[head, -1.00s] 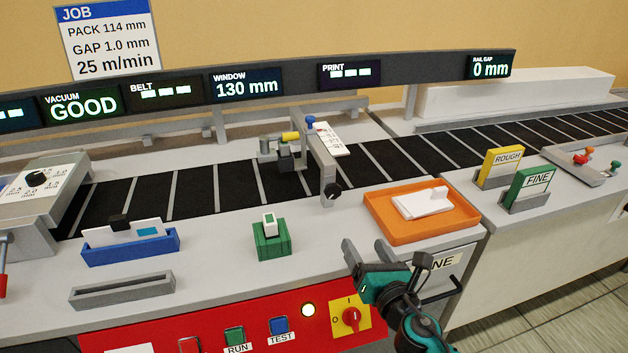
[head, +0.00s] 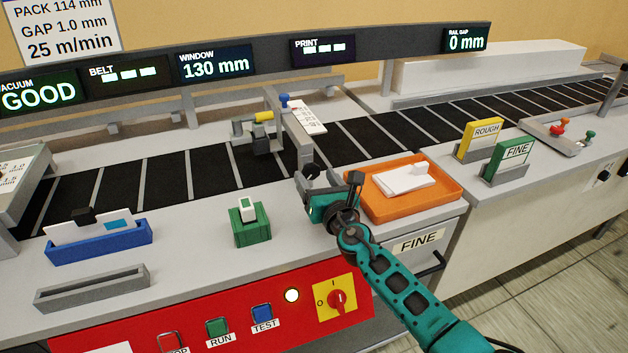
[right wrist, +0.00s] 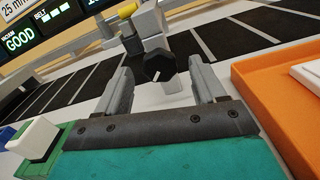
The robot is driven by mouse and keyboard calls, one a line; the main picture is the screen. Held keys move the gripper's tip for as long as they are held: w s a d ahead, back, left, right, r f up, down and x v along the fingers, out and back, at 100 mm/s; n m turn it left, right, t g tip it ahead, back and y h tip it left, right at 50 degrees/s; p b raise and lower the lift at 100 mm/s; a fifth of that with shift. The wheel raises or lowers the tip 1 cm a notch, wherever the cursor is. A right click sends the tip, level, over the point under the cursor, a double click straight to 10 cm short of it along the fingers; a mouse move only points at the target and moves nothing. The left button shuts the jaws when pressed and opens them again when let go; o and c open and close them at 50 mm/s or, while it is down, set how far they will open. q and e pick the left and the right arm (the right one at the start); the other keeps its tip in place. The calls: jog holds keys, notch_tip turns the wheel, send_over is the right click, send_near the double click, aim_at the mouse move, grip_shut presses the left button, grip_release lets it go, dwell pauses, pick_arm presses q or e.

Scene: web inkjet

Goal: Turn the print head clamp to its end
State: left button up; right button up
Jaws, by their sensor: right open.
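A black faceted knob (head: 311,170) with a white mark sits on the near end of the print head bracket (head: 298,140), at the belt's front edge. I take it to be the print head clamp. In the right wrist view the knob (right wrist: 158,67) shows ahead, between the two finger lines. My right gripper (head: 328,181) is open and empty, close in front of the knob; its fingers (right wrist: 160,78) do not clearly touch it. The print head has a yellow part (head: 263,117) and a blue knob (head: 285,100) above the belt. My left gripper is not in view.
An orange tray (head: 378,212) with white cards stands just right of my right gripper. A green block (head: 251,234) with a white top stands to the left. A red panel (head: 190,325) with buttons and a yellow rotary switch (head: 336,298) lies below.

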jog(key=shift+w+a+f, duration=0.1)
jog(key=shift+w+a, duration=0.15)
jog(key=shift+w, duration=0.45)
jog(key=shift+w+b, duration=0.2)
jog(key=shift+b, duration=0.1)
jog(key=shift+c, duration=0.6)
jog(key=c, duration=0.9)
jog(key=shift+c, duration=0.2)
